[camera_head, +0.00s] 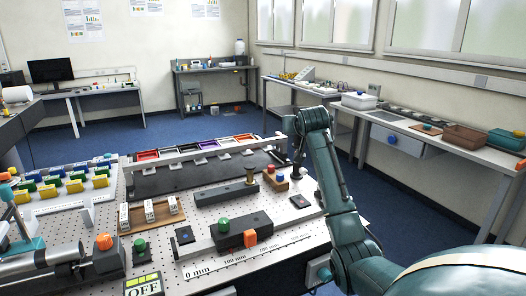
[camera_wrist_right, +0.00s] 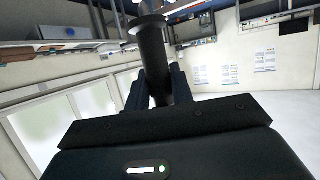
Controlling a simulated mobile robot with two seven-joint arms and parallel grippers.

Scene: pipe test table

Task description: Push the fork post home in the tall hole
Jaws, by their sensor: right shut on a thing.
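In the right wrist view my right gripper (camera_wrist_right: 158,76) is shut on a dark round post (camera_wrist_right: 153,48) with a wider collar at its far end. I cannot make out a fork shape on it. In the head view my right arm bends over the right side of the table, and its dark gripper end (camera_head: 297,160) is small and partly hidden by the arm. The post's lower end and any hole under it cannot be told. A brass-coloured piece (camera_head: 250,175) stands on a dark bar (camera_head: 226,194) to the left. My left gripper cannot be seen.

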